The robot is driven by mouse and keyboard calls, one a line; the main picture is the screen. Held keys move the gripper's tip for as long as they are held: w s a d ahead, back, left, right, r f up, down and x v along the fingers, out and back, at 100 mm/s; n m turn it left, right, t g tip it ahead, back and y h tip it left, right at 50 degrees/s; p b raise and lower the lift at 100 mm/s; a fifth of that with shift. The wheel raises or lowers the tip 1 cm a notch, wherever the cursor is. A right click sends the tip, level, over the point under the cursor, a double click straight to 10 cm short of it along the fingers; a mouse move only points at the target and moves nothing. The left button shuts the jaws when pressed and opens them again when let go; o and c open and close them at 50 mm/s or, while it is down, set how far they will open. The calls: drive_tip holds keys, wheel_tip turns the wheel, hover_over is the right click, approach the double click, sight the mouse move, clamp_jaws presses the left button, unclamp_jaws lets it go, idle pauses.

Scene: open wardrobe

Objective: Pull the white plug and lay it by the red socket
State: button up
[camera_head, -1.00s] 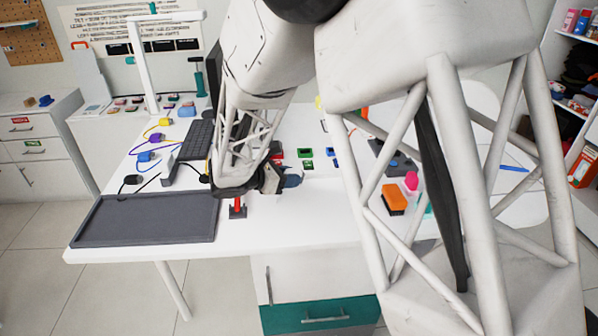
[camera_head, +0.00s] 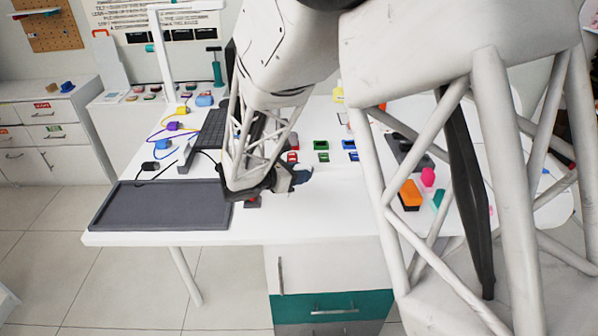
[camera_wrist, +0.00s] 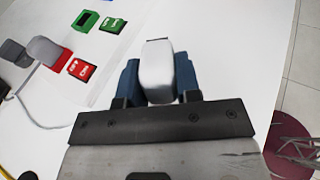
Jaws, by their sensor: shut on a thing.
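My gripper (camera_wrist: 158,78) has two blue fingers shut on the white plug (camera_wrist: 157,66), a pale block above the white table in the wrist view. I cannot tell how far above the table it is. In the head view my gripper (camera_head: 302,178) is over the table's front part; the plug does not show clearly there. The red socket (camera_wrist: 62,59) is left of the plug in the wrist view, with a red label (camera_wrist: 81,68) beside it. A grey block (camera_wrist: 43,50) with a cable stands at or against that socket. A red piece also shows in the head view (camera_head: 292,157).
Green (camera_head: 320,145) and blue (camera_head: 349,144) sockets stand right of the red one. A dark tray (camera_head: 160,207) lies at the table's left, a keyboard (camera_head: 212,128) behind it. An orange block (camera_head: 410,194) is on the right. White table near the held plug is bare.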

drive_tip(key=shift+f, duration=2.9)
drive_tip(key=o, duration=1.4)
drive_tip(key=s+a+r, duration=0.2)
drive_tip(key=a+r, duration=0.1)
drive_tip(key=r, duration=0.3)
drive_tip(key=shift+a, duration=0.15)
drive_tip(key=shift+r, duration=0.15)
